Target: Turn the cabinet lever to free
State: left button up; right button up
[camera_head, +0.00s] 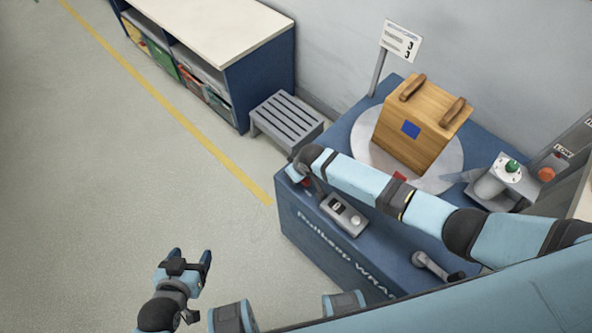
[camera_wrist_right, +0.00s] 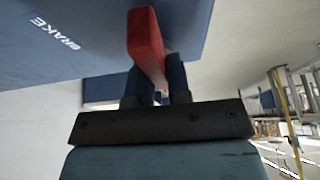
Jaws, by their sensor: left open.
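The red lever (camera_wrist_right: 147,45) shows in the right wrist view, beside a blue cabinet face with the word BRAKE. A small bit of its red shows at the near left corner of the blue cabinet (camera_head: 325,250) in the head view. My right gripper (camera_wrist_right: 158,85) has its two dark fingers close together, one on each side of the lever, and looks shut on it. In the head view my right arm hides most of that gripper. My left gripper (camera_head: 190,262) is open and empty above the floor, apart from the cabinet.
On the cabinet, a wooden box (camera_head: 420,135) stands on a round grey turntable (camera_head: 365,140). A control box (camera_head: 344,214) and a post with a green knob (camera_head: 511,166) are nearby. A grey step stool (camera_head: 287,118) stands behind. The floor at left is clear.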

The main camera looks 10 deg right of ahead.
aim_at(307, 181)
jog(key=o, duration=0.4)
jog(key=shift+r, duration=0.1)
jog(key=shift+p+v, duration=0.95)
jog(key=shift+v, duration=5.85)
jog(key=shift+s+a, duration=0.1)
jog(key=s+a+r+m+t+y+p, duration=0.25)
jog(key=s+r+p, duration=0.2)
jog(key=s, duration=0.45)
jog(key=s+d+r+t+p, duration=0.1)
jog(key=s+d, duration=0.1)
jog(key=s, duration=0.1)
jog(key=s+d+r+t+h+p, duration=0.1)
jog(key=s+d+r+t+p, duration=0.1)
jog(key=s+d, duration=0.1)
jog(key=s+d+r+m+t+h+p, duration=0.1)
jog(key=s+d+r+p, duration=0.1)
jog(key=s+d, duration=0.1)
jog(key=shift+s+d+r+t, duration=0.15)
jog(key=shift+s+t, duration=0.2)
jog(key=shift+s, duration=0.4)
